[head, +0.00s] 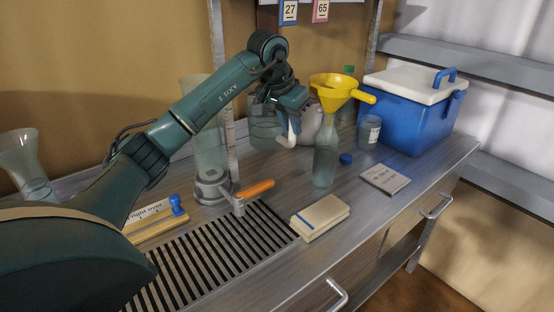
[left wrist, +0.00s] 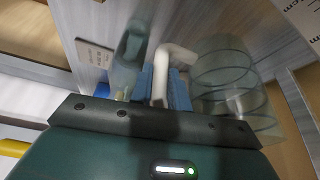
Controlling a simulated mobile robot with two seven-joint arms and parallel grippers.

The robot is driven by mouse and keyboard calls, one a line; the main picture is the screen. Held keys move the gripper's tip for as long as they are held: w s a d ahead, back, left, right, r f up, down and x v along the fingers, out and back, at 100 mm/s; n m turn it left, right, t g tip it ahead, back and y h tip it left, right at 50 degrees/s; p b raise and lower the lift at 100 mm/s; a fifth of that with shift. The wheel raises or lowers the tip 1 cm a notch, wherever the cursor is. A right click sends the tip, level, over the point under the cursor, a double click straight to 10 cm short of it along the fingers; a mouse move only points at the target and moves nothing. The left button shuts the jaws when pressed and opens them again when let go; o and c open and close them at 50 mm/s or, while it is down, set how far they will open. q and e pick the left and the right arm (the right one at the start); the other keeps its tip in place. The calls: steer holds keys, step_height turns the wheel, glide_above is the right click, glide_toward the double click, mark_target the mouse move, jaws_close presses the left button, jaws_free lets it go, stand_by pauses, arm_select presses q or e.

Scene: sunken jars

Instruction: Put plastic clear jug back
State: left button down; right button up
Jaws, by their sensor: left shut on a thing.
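The clear plastic jug (head: 263,130) has a ribbed see-through body and a white handle (head: 293,127). It is upright at the back of the metal counter; I cannot tell whether its base touches the counter. My left gripper (head: 291,112) is shut on the handle from above, hiding part of the jug's top. In the left wrist view the white handle (left wrist: 161,75) is between the blue fingers, with the ribbed jug body (left wrist: 224,75) to the right. My right gripper is not in view.
A glass bottle (head: 325,160) with a yellow funnel (head: 335,90) stands close to the right of the jug. A tall clear cylinder (head: 208,150) in a clamp stands left. A blue cooler (head: 415,115) is at the far right. A beige block (head: 320,217) lies in front.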

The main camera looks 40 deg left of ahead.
arm_select(q)
step_height(320, 180, down, 8)
steer(key=shift+f+b, duration=0.25)
steer(key=shift+b, duration=0.05)
steer(key=shift+s, duration=0.1)
steer(key=c, duration=1.3)
jaws_free()
steer(key=shift+f, duration=0.1)
steer(key=shift+c, duration=0.2)
steer(key=shift+d, duration=0.1)
steer(key=v, duration=1.2)
steer(key=shift+p, duration=0.45)
